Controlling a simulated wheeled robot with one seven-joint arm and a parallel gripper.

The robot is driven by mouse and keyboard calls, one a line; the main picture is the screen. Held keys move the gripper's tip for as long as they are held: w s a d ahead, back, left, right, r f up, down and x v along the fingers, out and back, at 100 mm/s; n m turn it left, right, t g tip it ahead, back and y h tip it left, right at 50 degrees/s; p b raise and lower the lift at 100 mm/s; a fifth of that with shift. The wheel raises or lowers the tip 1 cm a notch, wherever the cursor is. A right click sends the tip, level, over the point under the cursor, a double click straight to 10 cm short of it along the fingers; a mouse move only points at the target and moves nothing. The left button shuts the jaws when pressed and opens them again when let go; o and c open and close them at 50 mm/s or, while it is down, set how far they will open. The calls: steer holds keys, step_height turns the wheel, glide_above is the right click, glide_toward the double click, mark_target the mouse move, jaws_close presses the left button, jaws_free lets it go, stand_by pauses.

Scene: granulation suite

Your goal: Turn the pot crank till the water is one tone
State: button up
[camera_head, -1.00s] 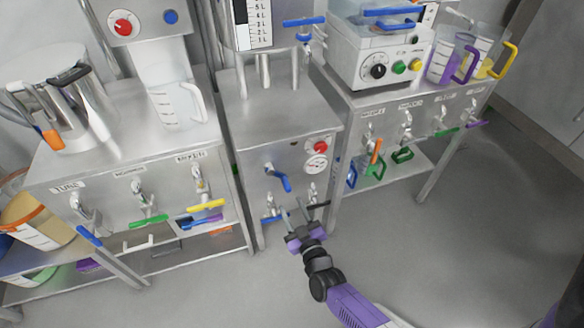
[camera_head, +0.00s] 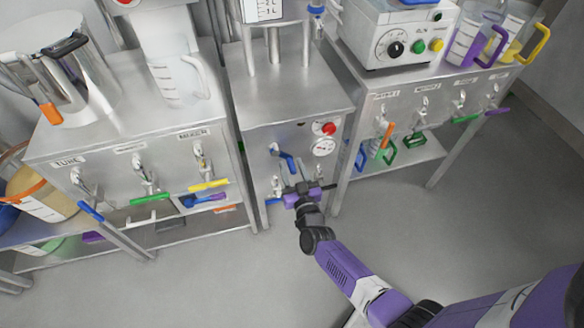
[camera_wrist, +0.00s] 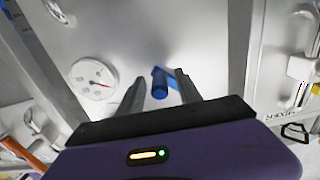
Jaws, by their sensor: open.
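A blue crank-like handle (camera_head: 286,160) sticks out from the front of the middle steel cabinet; whether it is the pot crank I cannot tell. In the wrist view the blue handle (camera_wrist: 159,88) lies in line with the gap between my fingers, with no clear grip on it. My gripper (camera_head: 302,178) is open, in front of the cabinet just below the handle. A steel pot (camera_head: 85,98) with a dark handle stands on the left bench. I cannot make out any water or its tone.
A round gauge (camera_head: 323,147) and a red button (camera_head: 325,128) sit right of the handle. Labelled valves with coloured levers line the left bench (camera_head: 45,148) and right bench. Purple and yellow jugs stand far right. The grey floor (camera_head: 430,240) is clear.

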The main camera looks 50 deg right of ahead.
steer(key=shift+w+d, duration=0.1)
jaws_close()
stand_by(1.4)
